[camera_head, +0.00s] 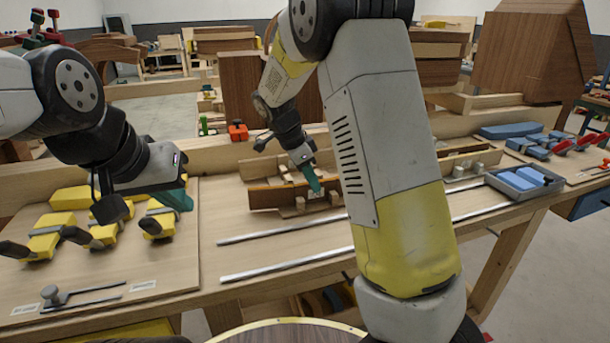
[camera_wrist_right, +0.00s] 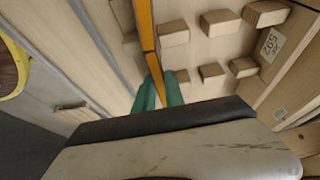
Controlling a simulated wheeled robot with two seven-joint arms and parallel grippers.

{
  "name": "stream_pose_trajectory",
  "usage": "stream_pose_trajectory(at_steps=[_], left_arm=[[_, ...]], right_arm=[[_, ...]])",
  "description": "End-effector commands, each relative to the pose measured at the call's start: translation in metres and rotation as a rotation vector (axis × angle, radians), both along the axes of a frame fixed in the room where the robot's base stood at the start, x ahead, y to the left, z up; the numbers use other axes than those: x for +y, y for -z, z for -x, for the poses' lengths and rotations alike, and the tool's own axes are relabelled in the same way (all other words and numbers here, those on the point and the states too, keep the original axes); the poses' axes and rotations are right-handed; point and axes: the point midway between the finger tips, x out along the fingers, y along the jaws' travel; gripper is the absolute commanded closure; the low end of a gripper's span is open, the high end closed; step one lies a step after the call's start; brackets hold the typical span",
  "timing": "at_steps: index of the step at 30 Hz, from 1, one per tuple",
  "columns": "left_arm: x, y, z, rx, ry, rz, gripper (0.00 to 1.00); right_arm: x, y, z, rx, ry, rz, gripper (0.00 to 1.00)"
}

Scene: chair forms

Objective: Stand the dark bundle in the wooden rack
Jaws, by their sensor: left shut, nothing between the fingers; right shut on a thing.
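The dark bundle (camera_head: 268,198) is a long, flat dark-brown piece with an orange edge, standing on its long edge at the wooden rack. In the right wrist view its orange edge (camera_wrist_right: 146,40) runs between wooden blocks (camera_wrist_right: 174,33) of the rack. The rack's pegs (camera_head: 300,203) show in front of it in the head view. My right gripper (camera_head: 312,180) is shut on the bundle from above; its green fingers also show in the wrist view (camera_wrist_right: 162,90). Whether the bundle's lower edge rests on the rack's base is hidden. My left gripper (camera_head: 178,199) is shut and empty above the left board.
Yellow clamps (camera_head: 45,235) lie on the board at left, below my left gripper. Two metal rails (camera_head: 285,268) lie along the bench front. A grey tray with blue blocks (camera_head: 525,180) stands at right. My right arm hides part of the bench.

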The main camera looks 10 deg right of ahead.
Motion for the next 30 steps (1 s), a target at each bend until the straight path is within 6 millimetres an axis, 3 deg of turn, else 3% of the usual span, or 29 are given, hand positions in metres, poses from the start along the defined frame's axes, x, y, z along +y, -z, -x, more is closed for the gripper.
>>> stream_pose_trajectory(at_steps=[3,4,7,18,30], left_arm=[[0.0,0.0,0.0,0.0,0.0,0.0,1.0],[0.0,0.0,0.0,0.0,0.0,0.0,1.0],[0.0,0.0,0.0,0.0,0.0,0.0,1.0],[0.0,0.0,0.0,0.0,0.0,0.0,1.0],[0.0,0.0,0.0,0.0,0.0,0.0,1.0]], right_arm=[[0.0,0.002,0.0,0.0,0.0,0.0,1.0],[0.0,0.001,0.0,-0.001,0.0,0.0,0.8],[0.0,0.001,0.0,-0.001,0.0,0.0,0.6],[0.002,-0.002,0.0,-0.001,0.0,-0.001,0.6],[0.025,-0.059,0.004,-0.002,-0.002,0.0,0.6]])
